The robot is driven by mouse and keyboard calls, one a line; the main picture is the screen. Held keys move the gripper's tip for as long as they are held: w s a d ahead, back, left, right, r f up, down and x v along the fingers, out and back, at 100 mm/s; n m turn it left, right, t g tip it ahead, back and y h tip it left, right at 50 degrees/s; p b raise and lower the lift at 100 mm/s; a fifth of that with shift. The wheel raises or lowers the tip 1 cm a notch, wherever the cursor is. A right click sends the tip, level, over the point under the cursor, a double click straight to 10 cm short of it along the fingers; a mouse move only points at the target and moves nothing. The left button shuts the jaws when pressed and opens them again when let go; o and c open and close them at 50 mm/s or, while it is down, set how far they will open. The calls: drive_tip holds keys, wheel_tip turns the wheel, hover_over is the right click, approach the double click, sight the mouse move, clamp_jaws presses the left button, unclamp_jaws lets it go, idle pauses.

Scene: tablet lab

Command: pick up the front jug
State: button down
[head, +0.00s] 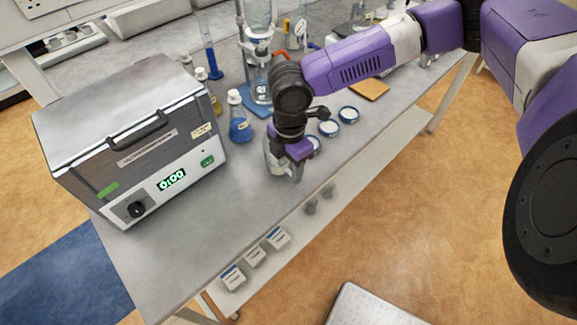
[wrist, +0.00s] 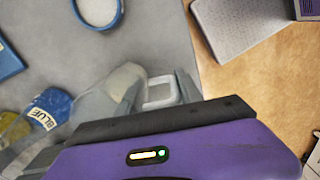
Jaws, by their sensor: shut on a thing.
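The front jug (head: 272,161) is a pale, see-through vessel near the front edge of the grey bench, right of the metal lab machine. My gripper (head: 293,173) points down at its right side and hides part of it. In the wrist view the jug (wrist: 124,82) shows as a cloudy clear shape by the jaws, its lower part hidden by my purple gripper body. My gripper is shut on the jug. I cannot tell whether the jug's base touches the bench.
A blue flask (head: 239,127) stands close behind and left of the jug. Round white dishes with blue rims (head: 348,115) lie to its right. The machine (head: 135,140) with a green display fills the bench's left. Small boxes (head: 255,256) sit on the lower shelf.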

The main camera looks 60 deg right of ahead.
wheel_tip(320, 180, up, 19)
drive_tip(key=b, duration=0.1)
drive_tip(key=shift+r, duration=0.2)
idle(1.0)
drive_tip(key=shift+r, duration=0.1)
idle(2.9)
